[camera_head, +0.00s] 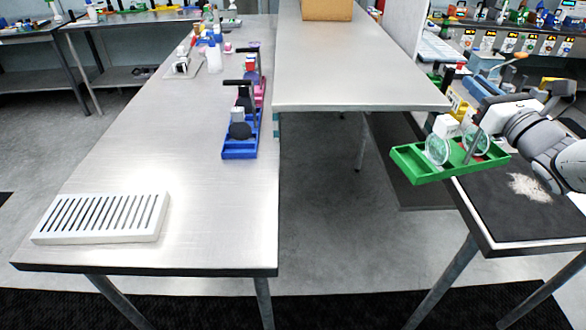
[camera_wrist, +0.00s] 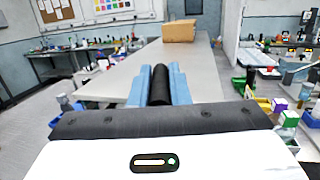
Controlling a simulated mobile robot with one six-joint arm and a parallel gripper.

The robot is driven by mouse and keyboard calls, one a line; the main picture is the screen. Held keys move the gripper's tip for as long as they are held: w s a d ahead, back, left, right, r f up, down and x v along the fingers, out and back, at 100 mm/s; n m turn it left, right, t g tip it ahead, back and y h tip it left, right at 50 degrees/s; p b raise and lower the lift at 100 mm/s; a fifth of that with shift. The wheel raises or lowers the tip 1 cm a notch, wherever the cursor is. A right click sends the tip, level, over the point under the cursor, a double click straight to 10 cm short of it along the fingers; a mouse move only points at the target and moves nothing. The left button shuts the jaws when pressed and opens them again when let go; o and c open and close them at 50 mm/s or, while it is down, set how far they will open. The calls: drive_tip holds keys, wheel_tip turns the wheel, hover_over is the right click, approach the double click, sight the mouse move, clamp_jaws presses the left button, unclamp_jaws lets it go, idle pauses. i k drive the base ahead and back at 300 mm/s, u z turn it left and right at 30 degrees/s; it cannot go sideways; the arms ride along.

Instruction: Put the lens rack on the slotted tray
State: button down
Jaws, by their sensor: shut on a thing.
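The lens rack (camera_head: 415,167) is a green tray with clear round discs and a white block standing in it. It hangs at the right of the head view, above the floor and by the dark-topped table. My gripper (camera_head: 487,116) is above it, shut on its upright handle. In the wrist view a black bar, the handle's grip (camera_wrist: 160,86), sits between the blue fingers of my gripper (camera_wrist: 161,82). The rack's tray is hidden there. The slotted tray (camera_head: 103,218) is white with a row of dark slots. It lies empty at the left table's front, far from my gripper.
The left metal table (camera_head: 200,200) has clear room around the slotted tray. A blue rack (camera_head: 240,147) with dark discs and a pink rack (camera_head: 259,91) stand along its right edge. A second metal table (camera_head: 360,75) carries a cardboard box (camera_head: 327,9). Open floor separates the tables.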

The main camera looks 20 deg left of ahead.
sight(100, 212)
drive_tip(key=u, duration=1.15)
drive_tip(key=i, duration=0.15)
drive_tip(key=u, duration=2.8)
drive_tip(key=i, duration=0.85)
drive_tip(key=z, duration=1.9)
